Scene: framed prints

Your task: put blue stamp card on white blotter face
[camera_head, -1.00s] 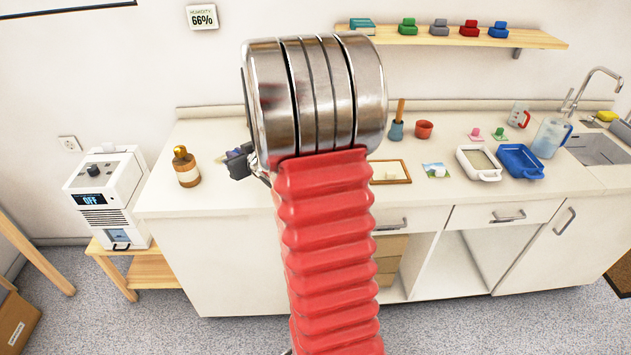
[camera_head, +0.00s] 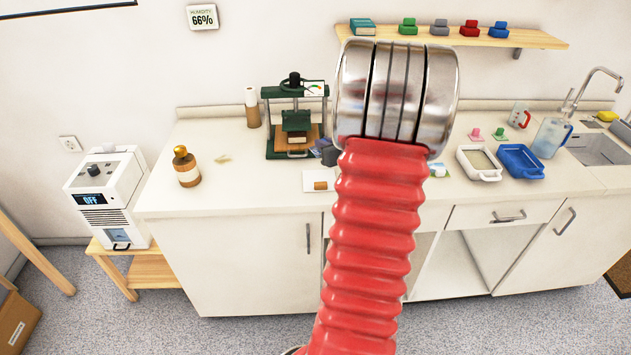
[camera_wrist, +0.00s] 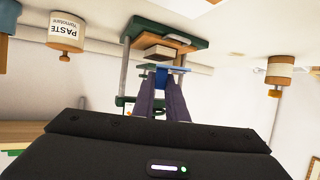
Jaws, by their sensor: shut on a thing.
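My gripper (camera_wrist: 166,92) is shut on a small blue piece (camera_wrist: 162,77), which looks like the blue stamp card, at its fingertips in the wrist view. A thin pale-blue edge shows beside it. In the head view my gripper (camera_head: 328,152) is over the counter, in front and to the right of the green press (camera_head: 268,127); the card cannot be made out there. A pale-topped block (camera_wrist: 158,52) sits on the press's wooden bed, beyond the fingertips in the wrist view. It may be the white blotter face, but I cannot tell.
A white sheet with a small brown block (camera_head: 320,185) lies at the counter's front. A brown bottle (camera_head: 187,168) stands to the left. A white tray (camera_head: 478,164) and a blue tray (camera_head: 520,161) are right. The wrist view is upside down and shows a paste jar (camera_wrist: 66,38).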

